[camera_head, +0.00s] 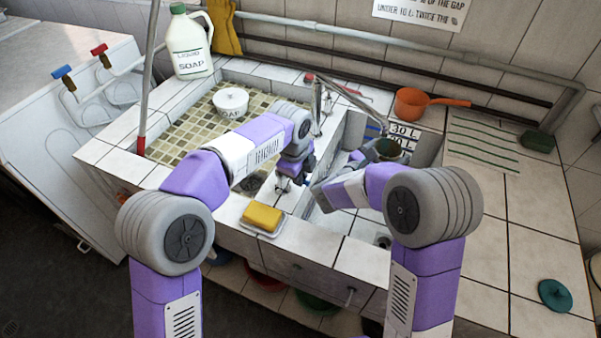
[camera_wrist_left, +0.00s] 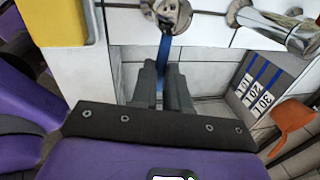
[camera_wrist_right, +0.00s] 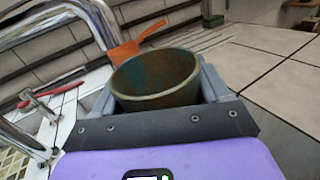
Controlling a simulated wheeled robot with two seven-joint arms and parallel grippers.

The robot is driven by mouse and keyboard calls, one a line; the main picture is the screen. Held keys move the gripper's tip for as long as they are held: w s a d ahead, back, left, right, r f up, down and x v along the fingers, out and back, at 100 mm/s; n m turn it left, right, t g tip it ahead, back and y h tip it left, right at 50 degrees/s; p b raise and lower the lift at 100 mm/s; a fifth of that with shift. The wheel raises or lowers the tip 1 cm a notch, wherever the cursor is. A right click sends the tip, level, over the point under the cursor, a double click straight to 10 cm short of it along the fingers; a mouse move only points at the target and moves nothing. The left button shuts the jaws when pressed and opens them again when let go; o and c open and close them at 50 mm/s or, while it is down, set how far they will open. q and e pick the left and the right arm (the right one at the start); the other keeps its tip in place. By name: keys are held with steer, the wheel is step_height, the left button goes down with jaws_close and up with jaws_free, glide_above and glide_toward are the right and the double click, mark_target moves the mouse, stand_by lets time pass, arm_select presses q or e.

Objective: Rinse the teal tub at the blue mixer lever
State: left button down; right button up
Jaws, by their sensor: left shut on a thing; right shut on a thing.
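The tub (camera_wrist_right: 155,75) is in the right wrist view, teal inside with brown grime over its wall and rim. My right gripper (camera_wrist_right: 160,92) is shut on it, a finger on each side. In the head view the tub (camera_head: 388,148) is held over the right-hand basin, its mouth facing up. The blue mixer lever (camera_wrist_left: 165,48) hangs below a round chrome fitting (camera_wrist_left: 172,12) in the left wrist view. My left gripper (camera_wrist_left: 163,85) is shut on the lever. In the head view my left forearm mostly hides the lever. No running water is visible.
A chrome spout (camera_head: 318,100) rises behind the basin. An orange saucepan (camera_head: 412,103) stands on the back ledge. A yellow sponge (camera_head: 262,216) lies at the front edge. A white soap bowl (camera_head: 230,102) is in the left basin. The right counter is mostly clear, with a teal lid (camera_head: 556,295).

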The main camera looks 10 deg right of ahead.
arm_select(q)
steer(key=shift+s+a+m, duration=0.2)
steer(key=shift+a+m, duration=0.05)
steer(key=shift+m, duration=0.35)
steer(key=shift+s+a+m, duration=0.2)
steer(key=shift+m, duration=0.4)
steer(key=c, duration=1.1)
jaws_free()
steer(key=r, duration=0.4)
steer(key=s+a+r, duration=0.1)
steer(key=r, duration=0.6)
steer(key=shift+s+a+r, duration=0.25)
steer(key=shift+a+r, duration=0.15)
